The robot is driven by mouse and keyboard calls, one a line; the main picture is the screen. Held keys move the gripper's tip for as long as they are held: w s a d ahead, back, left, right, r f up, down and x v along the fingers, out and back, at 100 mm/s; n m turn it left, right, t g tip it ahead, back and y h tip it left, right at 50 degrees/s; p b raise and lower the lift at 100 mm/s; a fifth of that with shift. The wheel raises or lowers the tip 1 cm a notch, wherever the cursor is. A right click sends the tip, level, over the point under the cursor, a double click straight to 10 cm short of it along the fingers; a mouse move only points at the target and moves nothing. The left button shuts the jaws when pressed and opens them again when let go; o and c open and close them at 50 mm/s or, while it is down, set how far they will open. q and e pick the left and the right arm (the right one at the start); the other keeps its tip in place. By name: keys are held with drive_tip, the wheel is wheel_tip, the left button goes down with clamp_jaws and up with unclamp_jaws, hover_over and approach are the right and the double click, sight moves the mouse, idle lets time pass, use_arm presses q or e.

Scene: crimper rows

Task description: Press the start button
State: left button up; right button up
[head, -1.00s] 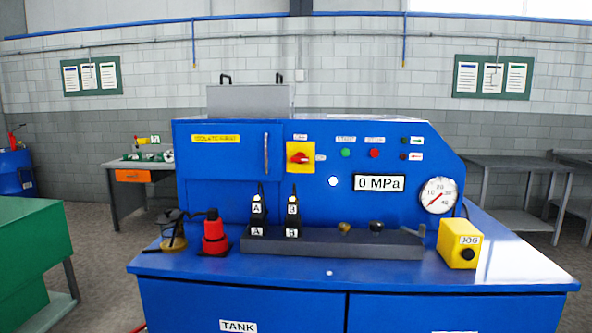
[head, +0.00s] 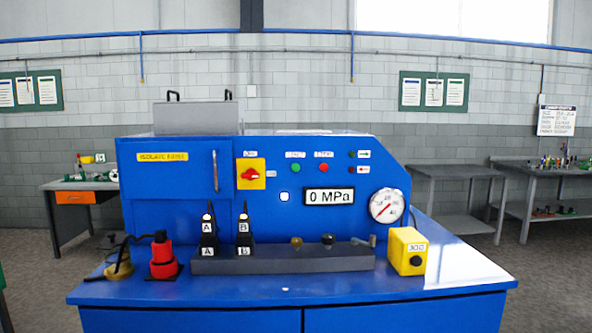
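The blue machine (head: 140,220) stands ahead with its sloped control panel facing me. A green button (head: 296,168) sits on the panel under a small label that looks like START. A red button (head: 323,168) is just right of it under another blurred label. A red rotary switch (head: 250,174) on a yellow plate is further left. The display (head: 329,197) reads 0 MPa. Neither of my grippers shows in the head view.
On the machine's ledge stand black levers marked A and B (head: 208,235), a red-and-black piece (head: 162,257), a yellow JOG box (head: 408,251) and a grey rail (head: 280,262). A round gauge (head: 387,206) is at the panel's right. Grey benches (head: 462,172) stand behind right.

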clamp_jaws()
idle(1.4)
